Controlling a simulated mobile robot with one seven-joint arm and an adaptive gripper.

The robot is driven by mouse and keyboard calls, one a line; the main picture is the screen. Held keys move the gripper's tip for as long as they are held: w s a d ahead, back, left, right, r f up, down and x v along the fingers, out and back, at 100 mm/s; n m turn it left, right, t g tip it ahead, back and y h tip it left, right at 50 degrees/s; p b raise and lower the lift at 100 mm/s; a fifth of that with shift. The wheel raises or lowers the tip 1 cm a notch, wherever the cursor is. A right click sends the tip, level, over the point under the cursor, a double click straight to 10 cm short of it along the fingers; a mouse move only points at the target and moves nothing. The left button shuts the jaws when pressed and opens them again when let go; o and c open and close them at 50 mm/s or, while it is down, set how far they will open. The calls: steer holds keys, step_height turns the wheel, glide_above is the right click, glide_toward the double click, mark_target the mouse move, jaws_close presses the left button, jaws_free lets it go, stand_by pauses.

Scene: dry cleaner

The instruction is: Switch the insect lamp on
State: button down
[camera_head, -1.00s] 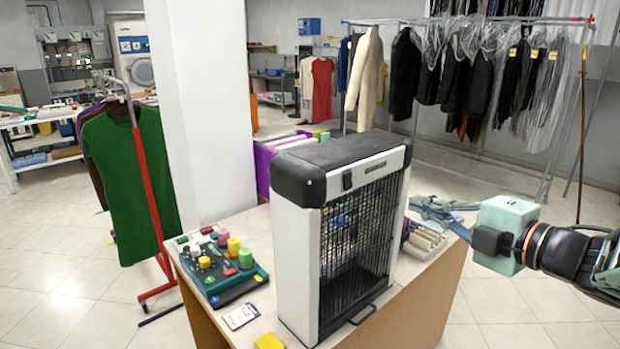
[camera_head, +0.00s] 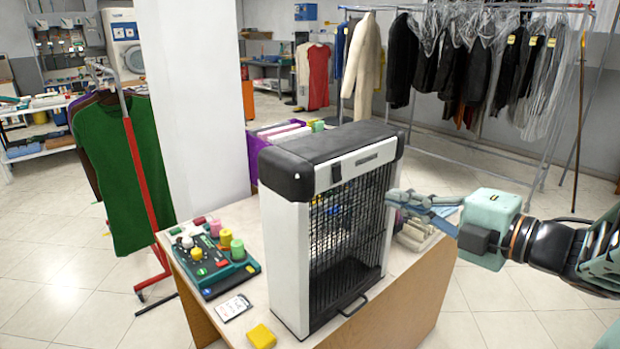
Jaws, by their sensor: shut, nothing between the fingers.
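The insect lamp (camera_head: 325,228) stands upright on the table, a white and black case with a dark wire grille.
The table (camera_head: 405,310) also holds a green tray with coloured thread spools (camera_head: 213,257), a white card (camera_head: 233,307) and a yellow block (camera_head: 261,336). Pale items (camera_head: 418,232) lie under my gripper. A garment rack with a green garment (camera_head: 115,175) and a white pillar (camera_head: 200,100) stand left.

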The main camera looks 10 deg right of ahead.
mark_target(339, 181)
steer(key=x, duration=1.1)
steer(key=shift+w+a+f, duration=0.1)
steer(key=shift+w+a, duration=0.15)
steer(key=shift+w, duration=0.05)
steer(key=shift+f, duration=0.1)
steer(key=b, duration=0.3)
steer(key=shift+w+a+t+y, duration=0.15)
steer(key=shift+w+t+y, duration=0.15)
steer(key=shift+t, duration=0.1)
steer(key=shift+s+f+b, duration=0.1)
steer(key=shift+b, duration=0.2)
